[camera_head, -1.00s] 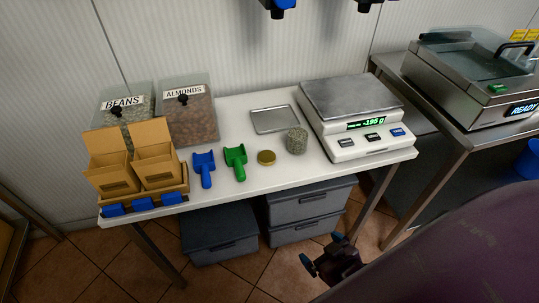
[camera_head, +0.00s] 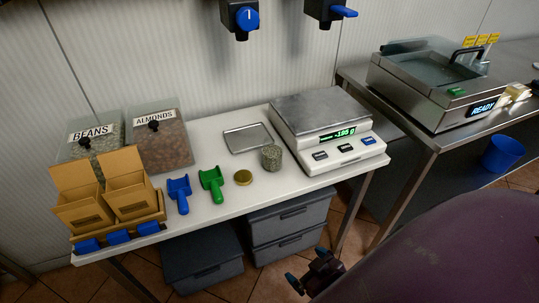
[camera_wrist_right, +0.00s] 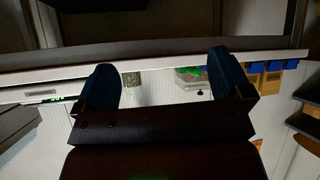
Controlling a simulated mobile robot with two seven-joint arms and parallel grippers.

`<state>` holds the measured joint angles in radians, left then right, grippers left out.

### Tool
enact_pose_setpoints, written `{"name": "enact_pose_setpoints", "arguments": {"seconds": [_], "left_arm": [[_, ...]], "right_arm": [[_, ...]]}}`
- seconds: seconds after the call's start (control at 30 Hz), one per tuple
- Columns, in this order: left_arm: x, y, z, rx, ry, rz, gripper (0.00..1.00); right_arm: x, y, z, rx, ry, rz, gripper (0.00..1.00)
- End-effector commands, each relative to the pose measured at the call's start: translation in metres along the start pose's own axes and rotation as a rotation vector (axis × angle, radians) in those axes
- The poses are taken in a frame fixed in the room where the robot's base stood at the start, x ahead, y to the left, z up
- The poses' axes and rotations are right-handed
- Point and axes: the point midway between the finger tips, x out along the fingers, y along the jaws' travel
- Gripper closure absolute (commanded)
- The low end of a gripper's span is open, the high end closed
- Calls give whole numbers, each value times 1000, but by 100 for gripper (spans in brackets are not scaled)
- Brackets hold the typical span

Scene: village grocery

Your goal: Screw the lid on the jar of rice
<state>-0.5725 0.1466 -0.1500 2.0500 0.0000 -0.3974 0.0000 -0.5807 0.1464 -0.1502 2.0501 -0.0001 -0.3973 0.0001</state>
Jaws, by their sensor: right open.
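The jar of rice (camera_head: 271,158) stands upright and uncovered on the white table, just left of the scale. Its contents look pale and grainy. The round gold lid (camera_head: 243,177) lies flat on the table to the left of the jar, apart from it. My right gripper (camera_head: 308,277) is low in front of the table, below the tabletop, open and empty. In the right wrist view its two dark blue fingers (camera_wrist_right: 165,85) are spread, with the jar (camera_wrist_right: 132,80) in the distance between them. My left gripper is not in view.
The scale (camera_head: 325,140) stands right of the jar, a metal tray (camera_head: 247,138) behind it. Green (camera_head: 212,184) and blue (camera_head: 179,193) scoops lie left of the lid. Beans (camera_head: 90,141) and almonds (camera_head: 160,140) bins stand further left, behind cardboard boxes (camera_head: 130,195). Grey crates (camera_head: 290,218) sit under the table.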

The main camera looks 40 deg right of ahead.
Motion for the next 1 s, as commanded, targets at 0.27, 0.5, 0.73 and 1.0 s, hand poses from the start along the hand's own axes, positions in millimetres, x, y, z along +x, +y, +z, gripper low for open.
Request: {"name": "enact_pose_setpoints", "arguments": {"seconds": [0.27,0.5,0.73,1.0], "left_arm": [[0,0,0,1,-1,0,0],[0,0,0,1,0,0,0],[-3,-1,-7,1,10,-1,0],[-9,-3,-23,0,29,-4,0]], "right_arm": [[1,0,-2,-1,5,-1,3],[4,0,-9,-3,17,-2,11],[21,-1,-54,-23,102,-14,11],[49,-32,-169,-117,306,-106,11]]}}
